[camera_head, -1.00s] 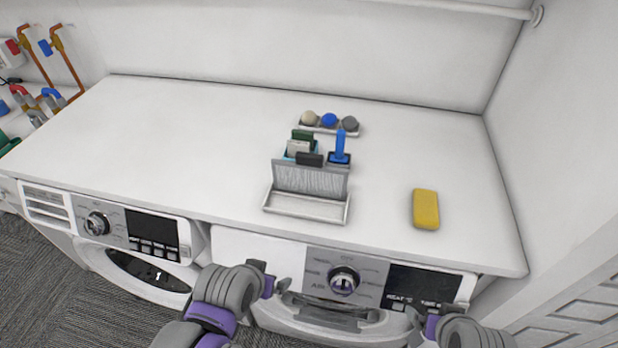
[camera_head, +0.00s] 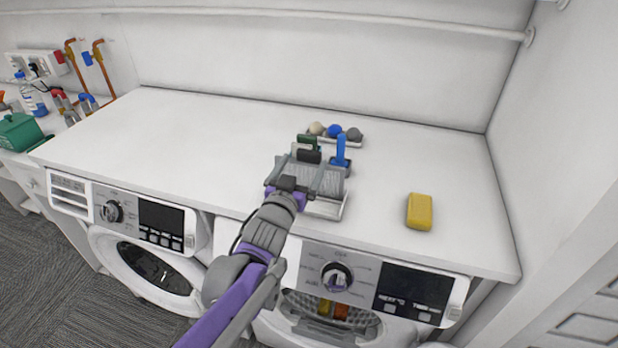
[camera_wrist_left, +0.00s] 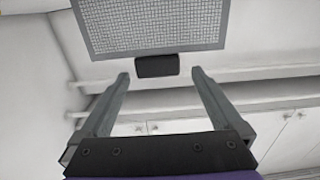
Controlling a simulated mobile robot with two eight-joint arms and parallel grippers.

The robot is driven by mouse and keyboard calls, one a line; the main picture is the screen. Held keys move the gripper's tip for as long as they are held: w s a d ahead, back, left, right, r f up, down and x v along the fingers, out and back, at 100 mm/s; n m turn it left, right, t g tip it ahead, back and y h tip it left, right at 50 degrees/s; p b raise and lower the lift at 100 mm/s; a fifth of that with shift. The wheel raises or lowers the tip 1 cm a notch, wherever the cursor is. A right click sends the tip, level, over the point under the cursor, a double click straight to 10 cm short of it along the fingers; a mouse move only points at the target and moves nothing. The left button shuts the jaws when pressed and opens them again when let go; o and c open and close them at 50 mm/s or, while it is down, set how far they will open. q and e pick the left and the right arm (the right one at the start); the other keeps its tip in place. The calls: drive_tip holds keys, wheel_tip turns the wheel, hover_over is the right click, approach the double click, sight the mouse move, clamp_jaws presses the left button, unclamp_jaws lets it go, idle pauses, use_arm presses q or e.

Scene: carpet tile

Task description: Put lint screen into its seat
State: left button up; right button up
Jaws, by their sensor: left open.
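The lint screen (camera_head: 326,178), a grey mesh panel with a black tab (camera_head: 308,156) at its top, stands in a white tray-like holder (camera_head: 330,208) on the counter. My left gripper (camera_head: 293,166) is open over the screen and partly hides it. In the left wrist view, the mesh (camera_wrist_left: 155,24) lies beyond the fingertips (camera_wrist_left: 160,76), and its black tab (camera_wrist_left: 157,66) sits between them at their ends. The fingers stand apart from the tab on both sides. I cannot make out the seat for certain. My right gripper is out of view.
A yellow sponge (camera_head: 419,211) lies to the right. Behind the screen stand a blue-handled tool (camera_head: 341,150) and a tray with several balls (camera_head: 334,131). Two white machines stand under the counter's front edge. The counter's left half is clear.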

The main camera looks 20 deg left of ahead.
use_arm(q)
drive_tip(key=w+p, duration=0.1)
drive_tip(key=w, duration=0.6)
drive_tip(key=shift+w+d+f, duration=0.2)
drive_tip(key=shift+w+d, duration=0.05)
drive_tip(key=shift+w, duration=0.05)
drive_tip(key=shift+c, duration=0.9)
clamp_jaws()
